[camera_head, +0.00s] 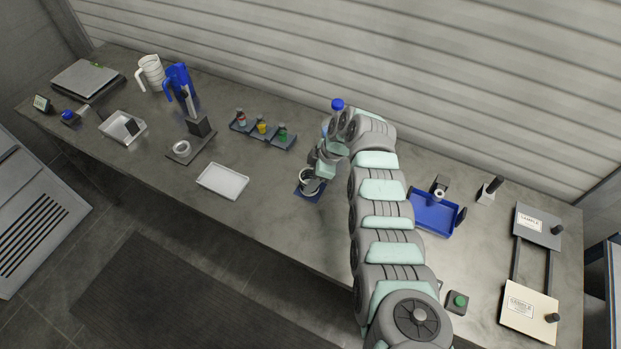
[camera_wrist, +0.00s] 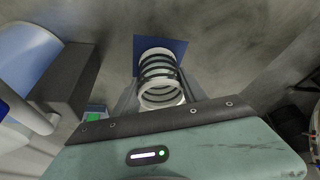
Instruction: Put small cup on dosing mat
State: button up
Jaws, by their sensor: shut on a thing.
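The small cup (camera_wrist: 160,75), pale with dark rings, is between the fingers of my gripper (camera_wrist: 160,92) in the wrist view. In the head view the cup (camera_head: 308,187) shows below my gripper (camera_head: 318,173). My gripper is shut on the cup. The blue dosing mat (camera_wrist: 180,45) lies under and behind the cup in the wrist view, and its blue edge (camera_head: 314,198) shows around the cup in the head view. I cannot tell whether the cup's base touches the mat or hangs just above it.
A rack with several small bottles (camera_head: 262,128) and a white tray (camera_head: 222,181) stand to the left. A blue tray (camera_head: 434,214) is right of my arm. A blue-capped bottle (camera_head: 337,104) stands behind my gripper. The counter between white tray and mat is clear.

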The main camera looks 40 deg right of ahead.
jog(key=shift+f, duration=0.15)
jog(key=o, duration=1.5)
jog(key=shift+r, duration=0.2)
jog(key=v, duration=1.2)
